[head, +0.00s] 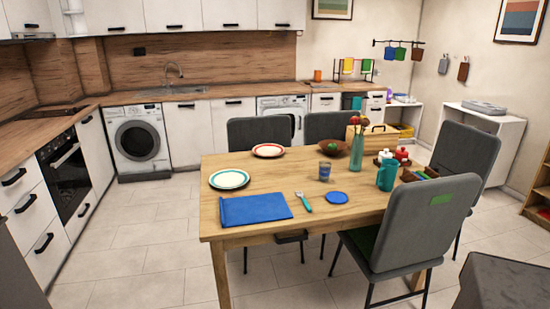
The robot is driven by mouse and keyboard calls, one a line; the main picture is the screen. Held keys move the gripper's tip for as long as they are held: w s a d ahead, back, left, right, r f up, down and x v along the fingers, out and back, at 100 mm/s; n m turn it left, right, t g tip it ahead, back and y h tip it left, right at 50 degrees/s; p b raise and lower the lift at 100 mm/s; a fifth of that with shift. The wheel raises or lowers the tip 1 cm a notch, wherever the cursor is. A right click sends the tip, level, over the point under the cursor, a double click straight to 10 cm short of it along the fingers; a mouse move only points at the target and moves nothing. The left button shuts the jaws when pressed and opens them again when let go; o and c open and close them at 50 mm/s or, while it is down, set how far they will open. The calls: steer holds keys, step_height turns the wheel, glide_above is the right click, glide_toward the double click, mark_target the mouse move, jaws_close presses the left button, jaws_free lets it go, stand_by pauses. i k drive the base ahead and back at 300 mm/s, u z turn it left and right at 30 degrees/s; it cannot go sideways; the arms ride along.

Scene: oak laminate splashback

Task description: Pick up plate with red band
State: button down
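The plate with red band (268,150) lies flat on the far left part of the wooden dining table (262,184), near its back edge. It is white with a red rim, and nothing covers it. A second white plate with a green band (229,179) lies nearer the table's left edge. My gripper is not visible in the head view.
The tiled floor left of the table is clear.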

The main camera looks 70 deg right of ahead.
mark_target(266, 150)
steer(key=z, duration=0.2)
steer(key=i, duration=1.95)
steer(key=z, duration=0.6)
steer(key=i, duration=0.8)
steer(key=z, duration=0.75)
steer(key=i, duration=0.6)
steer(key=z, duration=0.8)
steer(key=i, duration=0.6)
steer(key=z, duration=0.3)
